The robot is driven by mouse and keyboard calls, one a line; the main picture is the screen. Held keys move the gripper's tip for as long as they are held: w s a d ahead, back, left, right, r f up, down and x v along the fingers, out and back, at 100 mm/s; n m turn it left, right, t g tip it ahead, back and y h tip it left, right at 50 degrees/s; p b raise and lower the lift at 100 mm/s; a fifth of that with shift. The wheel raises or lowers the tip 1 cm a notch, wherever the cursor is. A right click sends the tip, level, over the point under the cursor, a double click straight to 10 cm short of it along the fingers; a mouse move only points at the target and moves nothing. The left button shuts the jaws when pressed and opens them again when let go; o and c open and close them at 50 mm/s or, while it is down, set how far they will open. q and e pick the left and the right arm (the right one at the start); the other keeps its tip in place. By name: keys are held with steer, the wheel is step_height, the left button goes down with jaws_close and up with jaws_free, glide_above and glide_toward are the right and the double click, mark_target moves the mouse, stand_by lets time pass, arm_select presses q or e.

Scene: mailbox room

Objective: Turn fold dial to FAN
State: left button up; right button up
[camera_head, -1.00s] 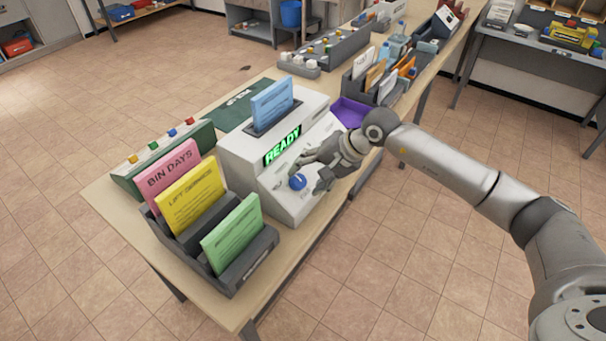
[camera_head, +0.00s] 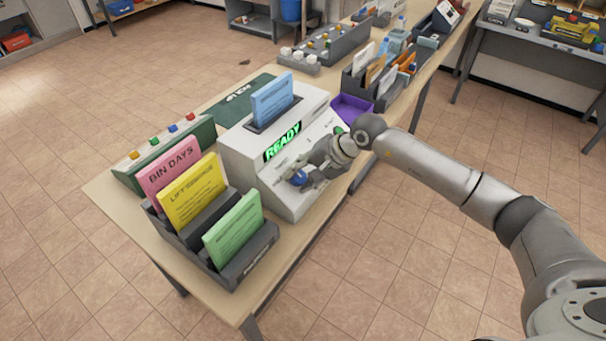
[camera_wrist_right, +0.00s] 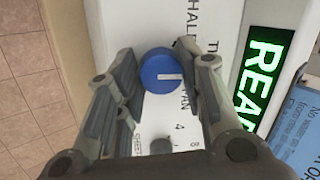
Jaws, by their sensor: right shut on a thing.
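The white folding machine (camera_head: 245,150) stands on the table with a green READY display (camera_head: 282,143) and blue paper (camera_head: 272,101) in its top. Its round blue fold dial (camera_head: 299,178) is on the sloped front. My right gripper (camera_head: 297,181) is shut on the dial, one finger on each side. In the right wrist view, the dial (camera_wrist_right: 156,68) sits between the fingertips. Its white pointer mark points right in that picture, near lettering ending in "AN", partly hidden by a finger. "HAL" shows above the dial. My left gripper is not in view.
A grey rack (camera_head: 262,243) with pink, yellow and green papers stands left of the machine's front. A green box with coloured buttons (camera_head: 148,163) is behind it. A purple tray (camera_head: 352,106) sits beyond the machine. A smaller knob (camera_wrist_right: 160,146) shows in the wrist view.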

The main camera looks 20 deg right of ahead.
steer(key=shift+f+m+b, duration=0.2)
steer(key=shift+m+b, duration=0.6)
steer(key=shift+b, duration=0.3)
steer(key=m+b, duration=0.3)
steer(key=shift+f+m+t, duration=0.1)
steer(key=shift+m+t, duration=0.2)
steer(key=shift+t, duration=0.1)
steer(key=m+b, duration=0.4)
steer(key=shift+t, duration=0.3)
steer(key=shift+r+m+b, duration=0.25)
steer(key=shift+m+b, duration=0.65)
steer(key=shift+m, duration=0.6)
steer(key=o, duration=1)
steer(key=shift+r, duration=0.1)
